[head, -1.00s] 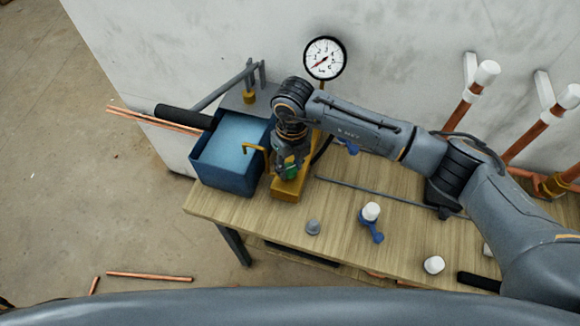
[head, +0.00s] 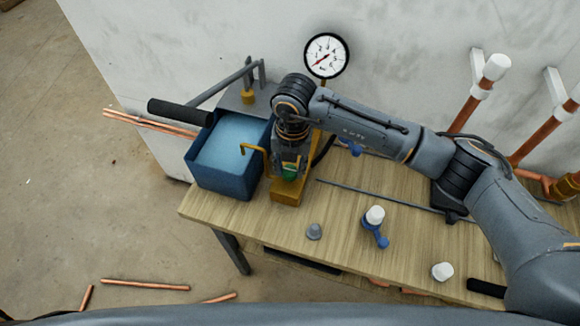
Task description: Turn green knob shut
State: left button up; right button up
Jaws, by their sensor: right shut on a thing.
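The green knob (head: 289,173) sits on the brass-coloured body (head: 286,196) at the right side of the blue water tank (head: 222,188). My right gripper (head: 289,167) reaches down on it from above and is shut on it. The fingers and wrist hide most of the knob, so how far it is turned cannot be told. The left gripper is not in view.
A pressure gauge (head: 327,55) stands behind the knob. A lever with a black grip (head: 180,113) spans the tank. A grey cap (head: 314,231), a blue-handled valve (head: 375,228) and a white cap (head: 442,271) stand on the wooden bench (head: 270,225).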

aim_at(292, 171)
jog(key=shift+m, duration=0.3)
jog(key=o, duration=1.2)
jog(key=shift+c, duration=0.2)
notch_tip(292, 171, up, 12)
jog(key=shift+d, duration=0.2)
jog(key=shift+f, duration=0.1)
